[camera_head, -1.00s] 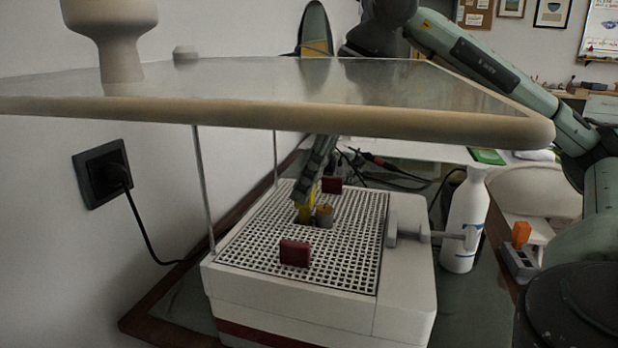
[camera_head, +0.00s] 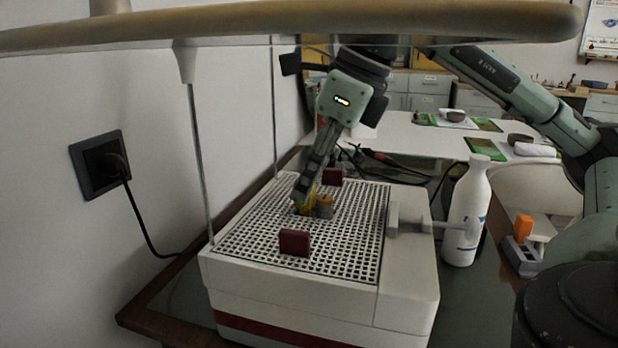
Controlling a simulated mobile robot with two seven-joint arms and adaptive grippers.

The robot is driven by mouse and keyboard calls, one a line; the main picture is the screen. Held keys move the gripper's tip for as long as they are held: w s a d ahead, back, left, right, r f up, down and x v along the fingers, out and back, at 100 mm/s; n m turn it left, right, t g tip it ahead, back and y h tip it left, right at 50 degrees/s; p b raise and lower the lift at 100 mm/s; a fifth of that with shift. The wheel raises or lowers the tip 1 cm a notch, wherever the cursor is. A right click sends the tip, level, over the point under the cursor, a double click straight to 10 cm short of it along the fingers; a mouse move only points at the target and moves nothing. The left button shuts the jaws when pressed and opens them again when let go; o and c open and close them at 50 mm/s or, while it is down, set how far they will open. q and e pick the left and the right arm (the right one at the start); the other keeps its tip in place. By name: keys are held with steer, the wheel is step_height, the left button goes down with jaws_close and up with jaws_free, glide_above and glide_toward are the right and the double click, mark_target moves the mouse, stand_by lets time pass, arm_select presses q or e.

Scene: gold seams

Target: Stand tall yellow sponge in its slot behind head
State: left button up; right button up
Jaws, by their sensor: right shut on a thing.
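The yellow sponge (camera_head: 306,209) is small in the head view, low on the white grated box, just left of a short tan-grey cylinder (camera_head: 325,206), which may be the head. My right gripper (camera_head: 304,197) reaches down from the back and is shut on the sponge. Its fingers slant down to the left and hide much of the sponge. The sponge's lower end is at the grating; I cannot tell whether it is in a slot or only touching. My left gripper is not in view.
The white box (camera_head: 330,300) carries two dark red blocks (camera_head: 294,242), one in front and one behind the sponge. A tan-edged shelf (camera_head: 300,26) hangs above on thin rods. A white bottle (camera_head: 467,215) and a grey holder with an orange piece (camera_head: 523,229) stand right.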

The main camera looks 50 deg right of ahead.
steer(key=shift+f+b, duration=0.75)
steer(key=shift+f, duration=0.1)
stand_by(0.5)
steer(key=o, duration=0.8)
steer(key=shift+r, duration=0.15)
steer(key=shift+r+p, duration=3)
steer(key=shift+r, duration=0.4)
